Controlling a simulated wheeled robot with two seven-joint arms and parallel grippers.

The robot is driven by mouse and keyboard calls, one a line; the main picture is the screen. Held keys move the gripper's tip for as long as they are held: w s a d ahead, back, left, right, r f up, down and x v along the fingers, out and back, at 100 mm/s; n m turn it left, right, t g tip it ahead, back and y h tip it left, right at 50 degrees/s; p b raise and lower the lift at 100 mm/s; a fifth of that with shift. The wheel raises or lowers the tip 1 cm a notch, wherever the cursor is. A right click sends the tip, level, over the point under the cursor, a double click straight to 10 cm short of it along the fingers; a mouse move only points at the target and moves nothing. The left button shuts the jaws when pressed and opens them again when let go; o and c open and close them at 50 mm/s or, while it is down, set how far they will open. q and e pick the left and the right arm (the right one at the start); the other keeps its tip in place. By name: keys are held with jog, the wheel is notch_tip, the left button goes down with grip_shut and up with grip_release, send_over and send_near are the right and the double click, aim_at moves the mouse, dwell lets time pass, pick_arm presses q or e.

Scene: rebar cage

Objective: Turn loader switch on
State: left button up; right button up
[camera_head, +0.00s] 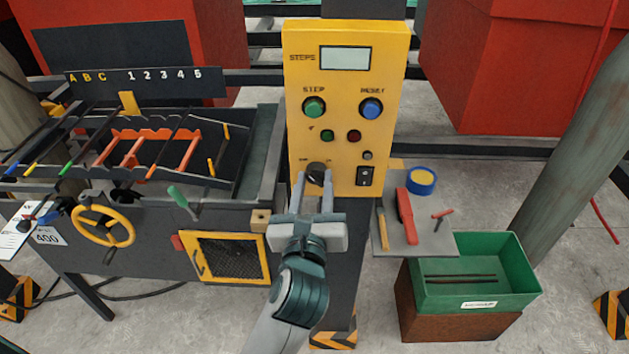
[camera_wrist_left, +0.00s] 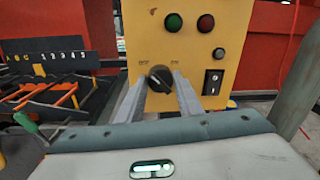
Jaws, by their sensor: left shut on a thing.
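The loader switch is a black rotary knob (camera_head: 316,173) low on the yellow control panel (camera_head: 295,110), with small lettering on either side of it. In the left wrist view the knob (camera_wrist_left: 160,78) sits between my fingers, its pointer mark tilted toward the upper left. My left gripper (camera_head: 316,180) is at the panel, its two fingers on either side of the knob and shut on it. It also shows in the left wrist view (camera_wrist_left: 161,84). My right gripper is not in view.
Above the knob are a green button (camera_head: 314,107), a blue button (camera_head: 371,108) and a display (camera_head: 345,58). A black rocker switch (camera_head: 366,176) is to its right. A grey tool shelf (camera_head: 425,240) and green bin (camera_head: 515,285) stand lower right; a machine with a yellow handwheel (camera_head: 102,226) stands left.

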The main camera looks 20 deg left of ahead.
pick_arm(q)
jog(key=shift+r+m+p, duration=0.2)
jog(key=shift+m+p, duration=0.3)
jog(key=shift+p, duration=0.2)
jog(key=m+p, duration=0.6)
jog(key=p, duration=0.3)
jog(key=shift+d+r+m+g, duration=0.1)
jog(key=shift+d+m+g, duration=0.05)
jog(key=shift+m+g, duration=0.15)
jog(key=shift+m+p, duration=0.4)
jog(key=m, duration=0.1)
jog(key=m+p, duration=0.1)
jog(key=shift+f+m, duration=0.2)
jog(key=shift+m, duration=0.1)
jog(key=m+y, duration=0.1)
jog(key=m, duration=0.4)
jog(key=shift+d+f+m, duration=0.1)
jog(key=shift+m, duration=0.2)
jog(key=o, duration=1)
jog(key=shift+w, duration=0.1)
jog(key=shift+o, duration=0.2)
